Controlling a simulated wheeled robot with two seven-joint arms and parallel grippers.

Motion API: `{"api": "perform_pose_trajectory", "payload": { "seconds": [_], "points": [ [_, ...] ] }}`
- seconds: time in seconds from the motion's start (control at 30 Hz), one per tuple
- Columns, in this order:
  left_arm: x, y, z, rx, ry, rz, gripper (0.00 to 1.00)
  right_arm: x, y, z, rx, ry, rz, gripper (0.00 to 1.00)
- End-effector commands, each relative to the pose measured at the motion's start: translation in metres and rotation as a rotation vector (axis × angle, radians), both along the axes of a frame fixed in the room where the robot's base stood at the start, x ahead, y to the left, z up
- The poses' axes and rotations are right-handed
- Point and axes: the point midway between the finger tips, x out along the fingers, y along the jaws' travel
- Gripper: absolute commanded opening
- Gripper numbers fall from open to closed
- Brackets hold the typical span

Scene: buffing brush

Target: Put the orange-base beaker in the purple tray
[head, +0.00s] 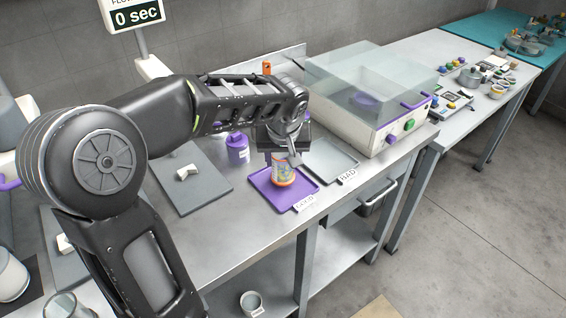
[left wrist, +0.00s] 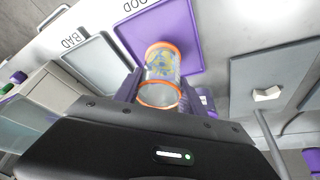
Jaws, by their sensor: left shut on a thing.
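The beaker (head: 284,174) is clear with blue and yellow markings and orange at its base. My left gripper (head: 287,152) is shut on its upper part and holds it roughly upright. The beaker is over the purple tray (head: 263,181), which has a label reading "GOOD" at its front. I cannot tell whether its base touches the tray. In the left wrist view the beaker (left wrist: 162,72) shows orange rings at both ends between the fingers, with the purple tray (left wrist: 190,28) behind it. My right gripper is not in view.
A grey tray (head: 325,154) labelled "BAD" lies to the right, beside a machine with a clear cover (head: 372,118). A purple jar (head: 238,149) stands behind left. A grey board (head: 203,191) with a small white piece (head: 187,172) lies left.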

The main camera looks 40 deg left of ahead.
Motion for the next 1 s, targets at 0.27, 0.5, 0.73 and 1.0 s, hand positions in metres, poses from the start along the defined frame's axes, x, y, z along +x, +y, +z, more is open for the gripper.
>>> {"api": "perform_pose_trajectory", "payload": {
  "seconds": [0.27,0.5,0.73,1.0],
  "points": [
    [0.0,0.0,-0.018,0.0,-0.001,0.0,0.0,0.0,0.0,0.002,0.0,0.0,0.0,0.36],
    [0.0,0.0,-0.021,-0.001,-0.001,0.0,0.0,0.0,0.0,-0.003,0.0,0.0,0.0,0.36],
    [0.0,0.0,-0.021,-0.001,0.0,0.0,0.63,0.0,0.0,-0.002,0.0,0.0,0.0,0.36],
    [0.0,0.0,-0.021,-0.001,-0.001,0.0,0.7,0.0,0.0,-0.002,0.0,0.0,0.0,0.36]
  ]
}}
